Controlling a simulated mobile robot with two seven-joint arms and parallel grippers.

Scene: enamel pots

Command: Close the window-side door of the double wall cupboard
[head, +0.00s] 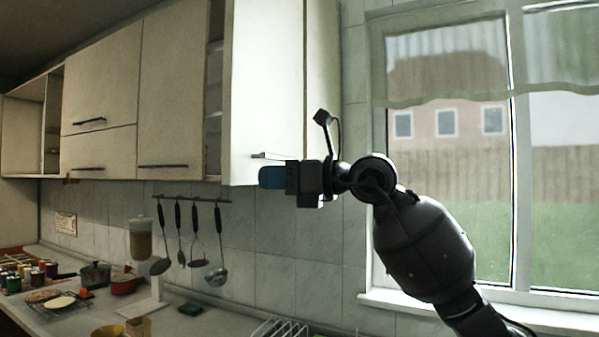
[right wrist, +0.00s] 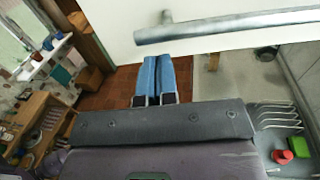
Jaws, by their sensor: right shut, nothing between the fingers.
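The double wall cupboard hangs left of the window. Its window-side door (head: 262,80) is pale and stands ajar; a dark gap with shelves (head: 214,100) shows at its left edge. Its bar handle (head: 267,155) is near the bottom. The other door (head: 180,85) looks shut. My right gripper (head: 271,177), with blue fingers, is shut and empty at the door's lower part, just below the handle. In the right wrist view the fingers (right wrist: 154,62) are together under the silver handle (right wrist: 230,26), beside the white door panel (right wrist: 115,22). I cannot tell whether they touch it. My left gripper is not in view.
Utensils (head: 195,235) hang from a rail below the cupboard. The window (head: 450,180) is on the right, behind my right arm.

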